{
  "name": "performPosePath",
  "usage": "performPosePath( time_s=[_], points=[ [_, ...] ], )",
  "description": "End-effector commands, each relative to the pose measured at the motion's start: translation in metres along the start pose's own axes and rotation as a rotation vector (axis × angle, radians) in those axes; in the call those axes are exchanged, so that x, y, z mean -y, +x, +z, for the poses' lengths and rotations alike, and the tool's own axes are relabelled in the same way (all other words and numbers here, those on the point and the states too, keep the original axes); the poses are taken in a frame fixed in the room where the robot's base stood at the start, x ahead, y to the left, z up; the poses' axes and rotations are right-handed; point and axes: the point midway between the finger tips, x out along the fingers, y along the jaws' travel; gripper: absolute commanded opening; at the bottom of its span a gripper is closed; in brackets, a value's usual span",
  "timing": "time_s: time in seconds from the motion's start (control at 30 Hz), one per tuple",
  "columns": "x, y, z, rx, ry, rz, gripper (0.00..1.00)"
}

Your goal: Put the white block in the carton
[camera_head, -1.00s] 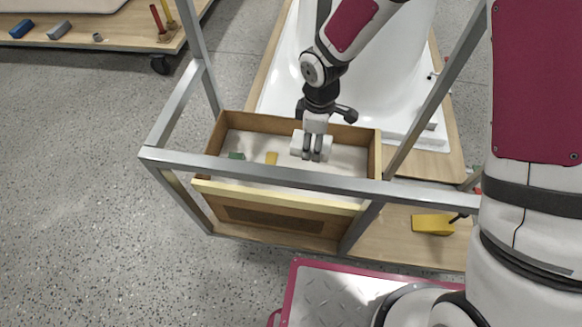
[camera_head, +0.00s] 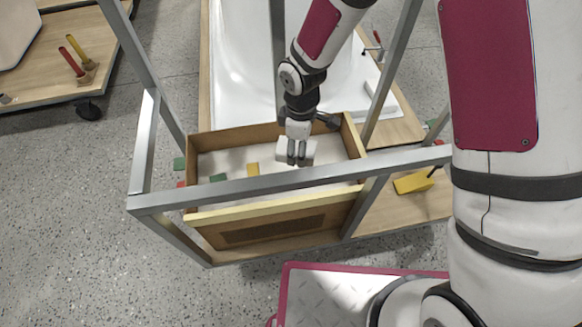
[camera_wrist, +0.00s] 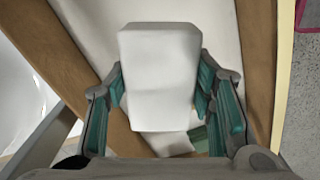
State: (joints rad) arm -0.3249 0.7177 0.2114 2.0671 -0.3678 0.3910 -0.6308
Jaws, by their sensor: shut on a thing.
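The white block (camera_head: 282,150) is a pale, blocky piece inside the open brown-walled drawer box (camera_head: 270,209). My gripper (camera_head: 297,158) points down and is shut on it. In the wrist view, the block (camera_wrist: 160,75) fills the space between the two green-padded fingers, with the pale drawer floor behind it. I cannot tell whether the block touches the floor. I cannot make out a carton apart from this box.
A small green piece (camera_head: 218,177) and a yellow piece (camera_head: 253,169) lie in the drawer. A grey metal frame bar (camera_head: 320,183) crosses in front. The white bathtub (camera_head: 240,90) stands behind. A yellow object (camera_head: 415,181) lies on the wooden board at right.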

Motion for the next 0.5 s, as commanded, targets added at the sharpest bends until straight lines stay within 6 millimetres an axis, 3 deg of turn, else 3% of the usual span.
performPosePath(
  time_s=[0.1, 0.5],
  points=[
    [0.000, 0.027, 0.001, 0.002, 0.000, -0.002, 0.37],
    [0.000, 0.072, 0.000, 0.001, 0.000, -0.001, 0.37]
  ],
)
